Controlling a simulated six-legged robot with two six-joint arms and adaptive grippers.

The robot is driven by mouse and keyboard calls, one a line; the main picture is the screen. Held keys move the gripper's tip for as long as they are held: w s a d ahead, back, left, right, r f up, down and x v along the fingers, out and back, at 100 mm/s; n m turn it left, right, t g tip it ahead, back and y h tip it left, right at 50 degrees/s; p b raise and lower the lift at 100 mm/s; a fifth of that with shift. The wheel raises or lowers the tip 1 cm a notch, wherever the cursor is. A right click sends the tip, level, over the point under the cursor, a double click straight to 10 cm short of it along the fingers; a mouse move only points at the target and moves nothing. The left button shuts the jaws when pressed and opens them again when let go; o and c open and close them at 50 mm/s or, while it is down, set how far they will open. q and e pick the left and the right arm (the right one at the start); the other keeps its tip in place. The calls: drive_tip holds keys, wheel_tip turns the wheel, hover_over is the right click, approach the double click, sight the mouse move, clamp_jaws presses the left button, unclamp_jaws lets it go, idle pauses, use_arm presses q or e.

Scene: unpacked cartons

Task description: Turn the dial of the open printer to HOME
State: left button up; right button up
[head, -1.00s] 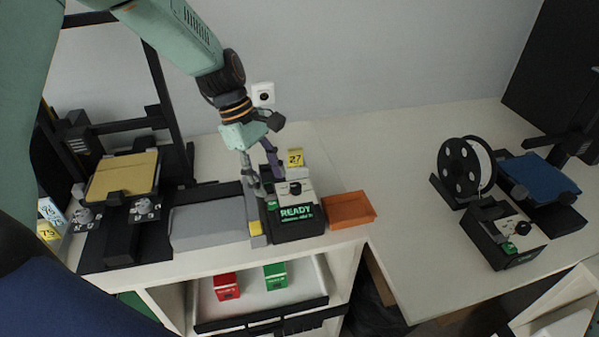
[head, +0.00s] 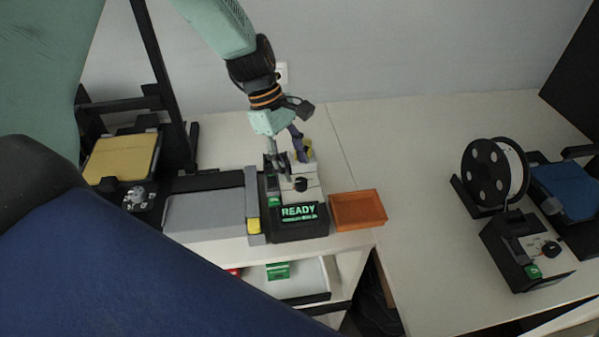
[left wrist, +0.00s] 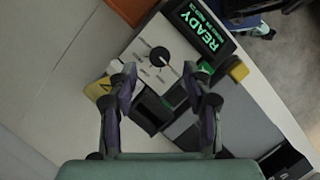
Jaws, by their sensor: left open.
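The printer's control box (head: 298,222) stands at the front of the left bench, with a lit green READY screen facing front. Its black dial (head: 300,185) sits on a white panel behind the screen. In the left wrist view the dial (left wrist: 158,57) shows an orange pointer mark and small labels around it, too small to read. My left gripper (head: 287,168) is open, just behind the dial and above the box. In the left wrist view its fingertips (left wrist: 163,80) stand apart, with the dial beyond them and nothing between. My right gripper is not in view.
An orange tray (head: 358,210) sits right of the box. A grey slab (head: 208,213) and a yellow-bed printer (head: 122,158) are at left. A second control box (head: 510,262), a black spool (head: 488,172) and a blue-bed printer (head: 568,188) stand at right. The bench between is clear.

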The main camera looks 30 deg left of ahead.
sight(301, 181)
use_arm(q)
drive_tip(key=x, duration=0.3)
drive_tip(key=shift+s+d+f, duration=0.1)
drive_tip(key=shift+d+f, duration=0.05)
drive_tip(key=shift+d, duration=0.25)
drive_tip(key=shift+a+f, duration=0.25)
drive_tip(key=shift+f, duration=0.1)
drive_tip(key=shift+d+r, duration=0.1)
drive_tip(key=shift+d, duration=0.2)
drive_tip(key=c, duration=0.4)
drive_tip(key=shift+a, duration=0.15)
clamp_jaws()
